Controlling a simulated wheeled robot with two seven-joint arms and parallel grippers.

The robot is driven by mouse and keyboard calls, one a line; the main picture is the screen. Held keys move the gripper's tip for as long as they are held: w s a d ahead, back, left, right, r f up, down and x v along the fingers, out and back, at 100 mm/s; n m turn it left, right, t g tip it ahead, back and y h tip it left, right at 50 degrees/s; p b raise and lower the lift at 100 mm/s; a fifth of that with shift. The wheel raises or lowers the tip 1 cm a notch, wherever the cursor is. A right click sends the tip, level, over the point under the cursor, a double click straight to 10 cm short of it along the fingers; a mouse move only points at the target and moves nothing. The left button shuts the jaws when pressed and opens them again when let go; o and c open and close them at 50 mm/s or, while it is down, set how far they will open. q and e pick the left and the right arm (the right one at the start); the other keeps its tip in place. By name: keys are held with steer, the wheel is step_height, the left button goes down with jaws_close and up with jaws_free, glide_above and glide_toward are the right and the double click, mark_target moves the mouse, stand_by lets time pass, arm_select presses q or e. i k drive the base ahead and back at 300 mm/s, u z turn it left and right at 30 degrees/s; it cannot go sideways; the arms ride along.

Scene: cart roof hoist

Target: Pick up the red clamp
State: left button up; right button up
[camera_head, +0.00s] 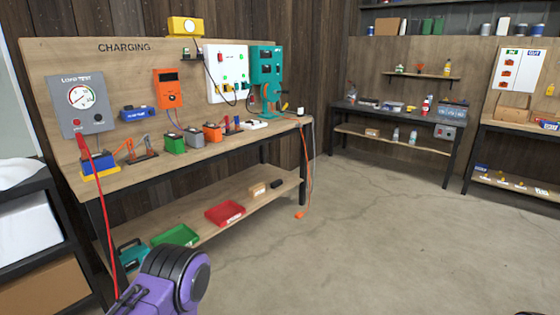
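A red cable (103,225) runs from the LOAD TEST box (80,100) down past the front of the charging bench. A thicker red piece (83,145) sits at its top, just below the box. It may be the red clamp, but it is too small to be sure. Small red items also stand among the batteries farther along the bench, and I cannot tell their shape. A purple and black part of my arm shows at the bottom left, well in front of the bench. Neither gripper's fingers are in view.
The charging bench (150,167) carries a green battery (174,144), a grey one and an orange one (212,133). Its lower shelf holds a red tray (225,213) and a green tray (175,236). A dark cart (55,265) stands at left. Open floor (370,240) lies right.

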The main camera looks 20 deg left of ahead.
mark_target(79, 136)
steer(key=u, duration=0.3)
steer(key=i, duration=1.2)
steer(key=u, duration=1.35)
steer(key=i, duration=1.15)
steer(key=u, duration=0.85)
